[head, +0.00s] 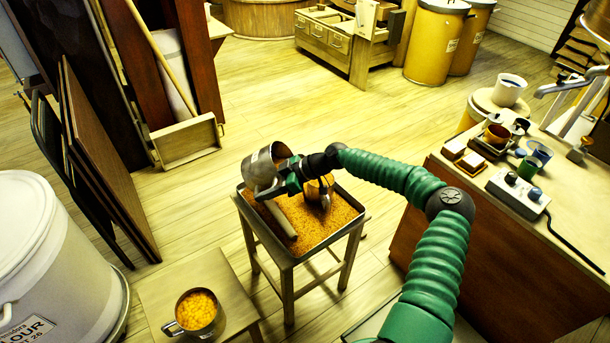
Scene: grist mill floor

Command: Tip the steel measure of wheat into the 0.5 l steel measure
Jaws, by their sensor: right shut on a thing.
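My right gripper (289,178) is shut on a steel measure (262,169), at its side. The measure is held over the left part of a tray of grain (335,207), and it looks tilted. I cannot see whether wheat is inside. A smaller, golden-looking vessel (315,191) stands in the tray just right of the gripper, partly hidden by my arm; I cannot tell if it is the 0.5 l measure. Another steel measure (196,311), full of yellow grain, stands upright at the lower left. My left gripper is out of view.
The tray stands on a wooden stool (288,285), with a pale stick-like thing (281,219) in its grain. A low table (160,290) bears the yellow-filled measure. A white flour drum (60,270) is at left. A cluttered counter (560,205) is at right. Floor behind the stool is clear.

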